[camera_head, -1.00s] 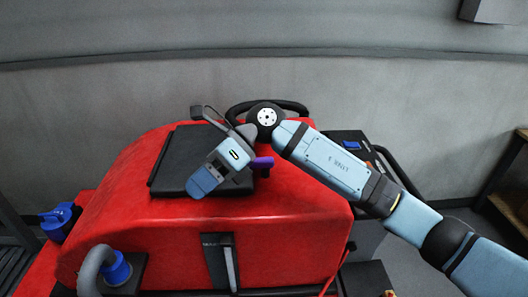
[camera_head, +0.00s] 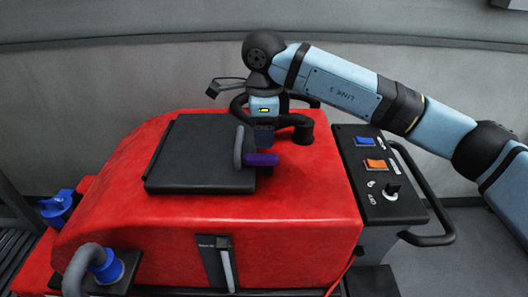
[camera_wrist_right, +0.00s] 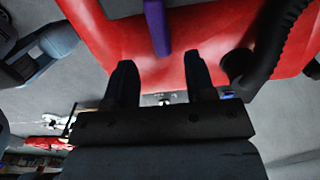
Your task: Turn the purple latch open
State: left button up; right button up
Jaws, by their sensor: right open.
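The purple latch (camera_head: 262,159) is a short bar that points right from the right edge of the black lid (camera_head: 185,180), on top of the red tank. A grey rounded piece stands at its left end. My right gripper (camera_head: 264,138) is just behind the latch, pointing down, and partly hidden under its wrist. In the right wrist view the two dark fingers (camera_wrist_right: 161,80) are apart with nothing between them. The purple latch (camera_wrist_right: 157,27) shows beyond the fingertips, roughly in line with the gap, and appears apart from them. My left gripper is out of view.
The red tank (camera_head: 290,225) fills the middle. A black hose (camera_head: 301,130) curves beside my right gripper. A control panel (camera_head: 378,175) with blue and orange switches and a black handrail are at right. A grey hose (camera_head: 85,262) is at front left.

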aim_at(264, 155)
notch_tip(264, 155, down, 7)
jog(key=shift+r+p, duration=0.1)
jog(key=shift+p, duration=0.35)
jog(key=c, duration=0.9)
